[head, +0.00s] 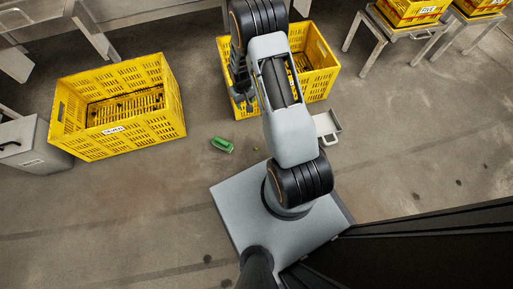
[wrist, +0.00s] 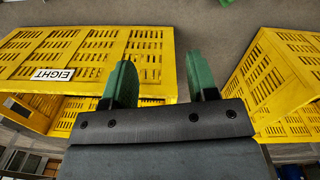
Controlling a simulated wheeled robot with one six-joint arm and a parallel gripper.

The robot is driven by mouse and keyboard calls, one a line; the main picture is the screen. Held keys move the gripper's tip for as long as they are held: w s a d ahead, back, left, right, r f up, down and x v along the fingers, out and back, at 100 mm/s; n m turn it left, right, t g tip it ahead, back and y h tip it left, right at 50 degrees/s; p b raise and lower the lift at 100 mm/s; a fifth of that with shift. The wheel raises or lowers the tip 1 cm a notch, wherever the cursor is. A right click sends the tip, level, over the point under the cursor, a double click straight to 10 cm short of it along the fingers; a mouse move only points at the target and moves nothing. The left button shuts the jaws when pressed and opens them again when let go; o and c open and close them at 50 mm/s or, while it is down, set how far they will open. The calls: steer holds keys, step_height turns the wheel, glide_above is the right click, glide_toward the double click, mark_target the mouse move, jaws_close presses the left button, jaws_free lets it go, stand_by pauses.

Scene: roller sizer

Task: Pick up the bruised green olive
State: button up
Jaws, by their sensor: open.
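A tiny yellow-green speck (head: 256,148) lies on the floor left of my arm in the head view. It may be the olive, but it is too small to show any bruise. My gripper (head: 243,101) hangs in front of the middle yellow crate, above and left of the speck in the picture. In the wrist view my gripper (wrist: 160,78) has its two green fingers spread apart with nothing between them. No olive can be made out in the wrist view.
A green object (head: 222,145) lies on the floor near the speck. Yellow crates stand at the left (head: 174,118) and middle (head: 322,72). A pale tray-like object (head: 327,127) lies right of my arm. Stools with crates stand at upper right. Open floor lies at right and lower left.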

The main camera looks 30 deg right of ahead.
step_height(320, 180, down, 10)
steer(key=s+d+r, duration=0.1)
steer(key=s, duration=0.1)
steer(key=g, duration=0.1)
glide_toward(256, 148)
steer(key=f, duration=0.1)
steer(key=f+b, duration=0.2)
steer(key=shift+s+d+f, duration=0.1)
steer(key=shift+d+f, duration=0.1)
steer(key=shift+d, duration=0.05)
steer(key=shift+s+f+b, duration=0.15)
steer(key=shift+f+b, duration=0.75)
steer(key=shift+f, duration=0.7)
steer(key=shift+s+f+b, duration=0.15)
steer(key=shift+f+b, duration=0.7)
steer(key=shift+f, duration=0.7)
steer(key=shift+r, duration=0.1)
steer(key=shift+c, duration=0.2)
jaws_close()
steer(key=shift+r, duration=0.15)
